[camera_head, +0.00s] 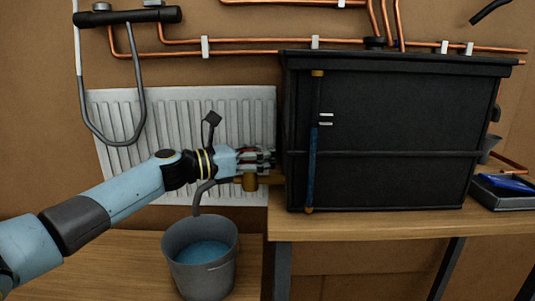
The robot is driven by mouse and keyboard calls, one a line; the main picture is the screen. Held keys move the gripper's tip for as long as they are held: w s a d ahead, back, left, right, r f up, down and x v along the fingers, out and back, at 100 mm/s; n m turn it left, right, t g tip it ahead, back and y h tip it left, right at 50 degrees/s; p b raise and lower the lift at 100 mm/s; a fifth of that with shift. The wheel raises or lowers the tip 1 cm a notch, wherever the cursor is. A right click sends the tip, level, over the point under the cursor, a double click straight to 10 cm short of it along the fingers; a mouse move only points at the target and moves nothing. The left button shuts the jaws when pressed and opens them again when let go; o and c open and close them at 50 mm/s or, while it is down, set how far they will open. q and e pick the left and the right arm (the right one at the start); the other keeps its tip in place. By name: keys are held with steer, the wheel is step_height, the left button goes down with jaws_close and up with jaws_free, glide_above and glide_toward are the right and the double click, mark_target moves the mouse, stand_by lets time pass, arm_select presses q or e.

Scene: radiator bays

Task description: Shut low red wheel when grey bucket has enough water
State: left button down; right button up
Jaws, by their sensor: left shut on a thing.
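The grey bucket (176,240) stands on the lower wooden surface at the bottom left. Blue water (204,253) shows inside it, below the rim. A bent grey spout (197,198) hangs over the bucket from a brass valve (250,182) at the black tank's lower left side. I cannot tell whether water is flowing from it. My left gripper (268,158) reaches in from the left and is shut just above the brass valve. A little dark red of the low red wheel (243,150) shows among the fingers, which hide most of it. My right gripper is out of view.
The black tank (400,130) stands on the wooden bench (380,226), with a blue-filled gauge tube (314,155) and white marks on its front. A white radiator (180,110) is behind my arm. Copper pipes (260,41) cross the wall. A dark tray (500,200) sits at right.

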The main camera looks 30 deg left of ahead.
arm_select(q)
steer(key=c, duration=0.9)
jaws_free()
steer(key=shift+s+a+f, duration=0.15)
steer(key=shift+s, duration=0.05)
steer(key=shift+o, duration=1.1)
steer(key=shift+w, duration=0.1)
steer(key=v, duration=1.2)
